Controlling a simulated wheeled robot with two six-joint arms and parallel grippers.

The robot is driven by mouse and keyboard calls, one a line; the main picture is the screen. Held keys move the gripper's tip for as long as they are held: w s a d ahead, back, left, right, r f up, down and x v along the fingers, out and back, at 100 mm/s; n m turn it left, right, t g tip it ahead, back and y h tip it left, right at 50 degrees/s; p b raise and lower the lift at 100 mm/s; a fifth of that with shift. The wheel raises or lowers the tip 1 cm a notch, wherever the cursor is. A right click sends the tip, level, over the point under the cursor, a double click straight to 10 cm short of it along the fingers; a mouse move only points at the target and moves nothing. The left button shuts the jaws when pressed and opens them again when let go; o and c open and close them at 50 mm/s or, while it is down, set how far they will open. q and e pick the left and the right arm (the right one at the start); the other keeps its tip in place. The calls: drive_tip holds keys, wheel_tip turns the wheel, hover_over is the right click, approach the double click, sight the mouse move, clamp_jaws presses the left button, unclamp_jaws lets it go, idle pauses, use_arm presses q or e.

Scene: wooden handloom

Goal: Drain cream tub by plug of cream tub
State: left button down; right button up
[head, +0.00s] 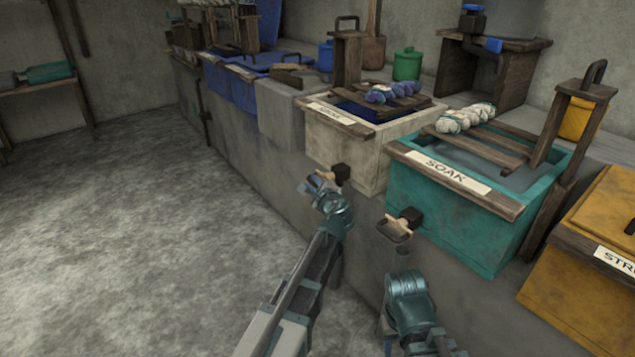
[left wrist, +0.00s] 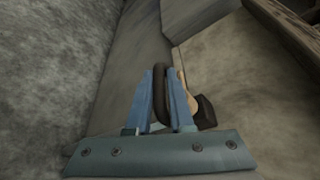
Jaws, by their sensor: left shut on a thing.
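The cream tub (head: 345,155) stands in the middle of the row in the head view, with a dark liquid inside. Its plug (head: 326,175) sticks out low on the front face, with a tan stem at a dark block (head: 341,173). My left gripper (head: 320,187) is at this plug. In the left wrist view its blue fingers (left wrist: 160,98) are closed on the dark loop handle (left wrist: 159,85), beside the tan stem (left wrist: 186,97) and dark block (left wrist: 205,112). The plug's seat is partly hidden. My right gripper (head: 404,262) is below the teal tub's plug; its fingers are unclear.
The teal tub (head: 455,222) labelled SOAK stands right of the cream tub, its plug (head: 395,227) sticking out in front. A yellow tub (head: 580,290) is further right. Twisted yarn bundles (head: 393,92) rest on wooden slats. The floor (head: 130,230) at left is clear.

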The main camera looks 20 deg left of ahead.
use_arm(q)
drive_tip(key=shift+s+a, duration=0.5)
drive_tip(key=shift+a, duration=0.05)
drive_tip(key=c, duration=0.8)
unclamp_jaws()
drive_tip(key=shift+f, duration=0.1)
drive_tip(key=shift+c, duration=0.2)
drive_tip(key=p+v, duration=0.3)
drive_tip(key=v, duration=1)
drive_tip(key=shift+s+d, duration=0.25)
